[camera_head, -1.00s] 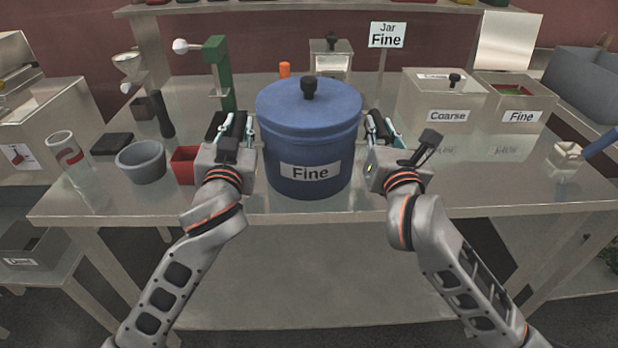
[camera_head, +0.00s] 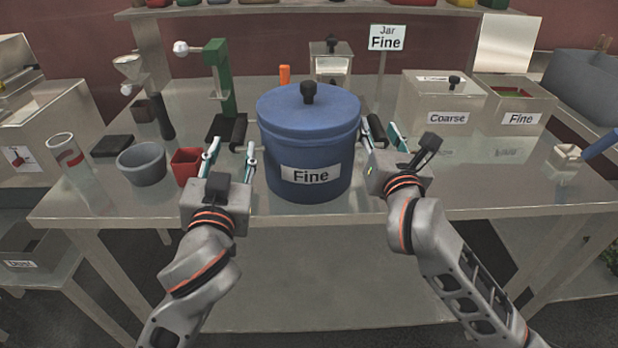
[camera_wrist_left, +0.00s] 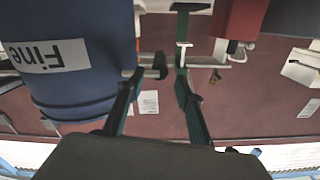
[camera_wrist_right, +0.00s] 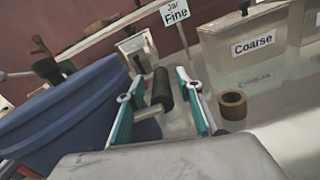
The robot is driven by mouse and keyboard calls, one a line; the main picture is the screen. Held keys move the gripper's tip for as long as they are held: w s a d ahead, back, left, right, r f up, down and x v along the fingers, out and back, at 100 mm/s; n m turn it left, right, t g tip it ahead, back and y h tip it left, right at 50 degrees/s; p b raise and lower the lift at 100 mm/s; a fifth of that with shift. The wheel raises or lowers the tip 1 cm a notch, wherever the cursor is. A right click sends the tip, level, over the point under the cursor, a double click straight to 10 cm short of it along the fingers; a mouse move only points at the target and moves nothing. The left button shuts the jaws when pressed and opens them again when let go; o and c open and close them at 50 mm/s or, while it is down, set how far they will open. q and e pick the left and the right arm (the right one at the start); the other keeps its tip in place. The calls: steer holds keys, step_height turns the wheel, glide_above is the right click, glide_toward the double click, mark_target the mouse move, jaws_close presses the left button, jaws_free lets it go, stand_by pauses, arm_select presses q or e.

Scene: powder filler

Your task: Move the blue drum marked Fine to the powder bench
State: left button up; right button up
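The blue drum (camera_head: 310,135) with a lid and black knob stands upright on the steel powder bench (camera_head: 460,200), its Fine label (camera_head: 310,174) facing me. It also shows at the left of the left wrist view (camera_wrist_left: 75,75) and of the right wrist view (camera_wrist_right: 65,115). My left gripper (camera_head: 230,150) is left of the drum, fingers apart, empty and clear of its side. My right gripper (camera_head: 380,132) is close beside the drum's right side with its fingers apart. Whether it touches the drum I cannot tell.
A red cup (camera_head: 187,166), a grey bowl (camera_head: 141,163) and a green stand (camera_head: 219,80) are to the left. The Coarse bin (camera_head: 445,100), Fine bin (camera_head: 515,104) and Jar Fine sign (camera_head: 386,38) stand behind right.

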arm_select(q)
steer(key=s, duration=0.3)
steer(key=shift+s, duration=0.3)
arm_select(e)
steer(key=s, duration=1.2)
steer(key=shift+d, duration=0.3)
arm_select(q)
steer(key=shift+s, duration=0.15)
arm_select(e)
steer(key=shift+f, duration=0.1)
